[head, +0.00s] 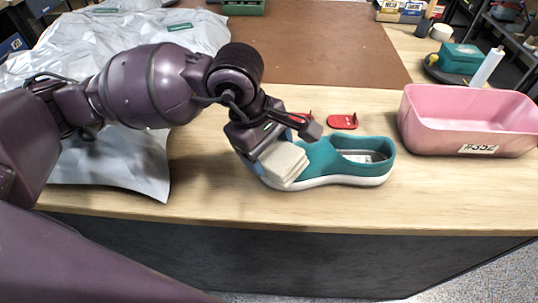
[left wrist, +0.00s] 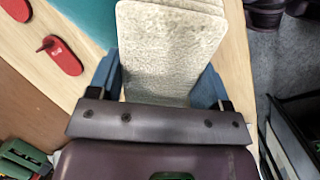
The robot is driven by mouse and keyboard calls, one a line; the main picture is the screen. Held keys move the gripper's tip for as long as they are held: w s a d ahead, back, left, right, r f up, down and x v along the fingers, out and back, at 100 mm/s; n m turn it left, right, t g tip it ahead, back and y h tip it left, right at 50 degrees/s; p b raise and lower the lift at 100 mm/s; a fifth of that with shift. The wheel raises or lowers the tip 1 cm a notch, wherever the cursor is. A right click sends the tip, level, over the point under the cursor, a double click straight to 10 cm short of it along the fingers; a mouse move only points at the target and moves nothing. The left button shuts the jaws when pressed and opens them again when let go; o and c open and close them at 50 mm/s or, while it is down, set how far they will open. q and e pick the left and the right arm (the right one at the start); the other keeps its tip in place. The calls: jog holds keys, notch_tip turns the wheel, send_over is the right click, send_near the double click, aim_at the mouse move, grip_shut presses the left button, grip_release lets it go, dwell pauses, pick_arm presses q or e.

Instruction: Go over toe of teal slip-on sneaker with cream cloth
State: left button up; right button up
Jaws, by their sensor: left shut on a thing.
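The teal slip-on sneaker (head: 344,167) lies on its sole on the wooden table, toe to the left and opening to the right. My left gripper (head: 268,163) is shut on a folded cream cloth (head: 284,163) at the sneaker's toe end. The cloth covers much of the toe and seems to touch it, though the contact itself is hidden. In the left wrist view the cloth (left wrist: 172,50) sits between the blue fingers, with part of the teal sneaker (left wrist: 92,20) beside it. My right gripper is not in view.
A pink bin (head: 466,120) stands right of the sneaker. A red object (head: 342,121) lies just behind the sneaker, with another partly hidden by my gripper. Crumpled grey plastic sheeting (head: 110,170) covers the left side. The table front near the edge is clear.

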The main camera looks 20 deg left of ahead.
pick_arm(q)
jog(key=shift+w+a, duration=0.25)
jog(key=shift+w, duration=0.6)
jog(key=shift+w+a+b, duration=0.3)
jog(key=shift+w+b, duration=0.15)
jog(key=shift+w, duration=0.55)
jog(key=shift+w+a+b, duration=0.3)
jog(key=shift+w+b, duration=0.15)
jog(key=shift+w, duration=0.5)
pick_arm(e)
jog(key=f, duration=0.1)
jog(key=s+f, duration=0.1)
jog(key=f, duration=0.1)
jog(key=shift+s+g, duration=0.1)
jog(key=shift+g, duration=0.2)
pick_arm(q)
jog(key=shift+r, duration=0.15)
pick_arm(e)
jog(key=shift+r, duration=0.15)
pick_arm(q)
jog(key=shift+p+v, duration=1.3)
jog(key=shift+v, duration=1.65)
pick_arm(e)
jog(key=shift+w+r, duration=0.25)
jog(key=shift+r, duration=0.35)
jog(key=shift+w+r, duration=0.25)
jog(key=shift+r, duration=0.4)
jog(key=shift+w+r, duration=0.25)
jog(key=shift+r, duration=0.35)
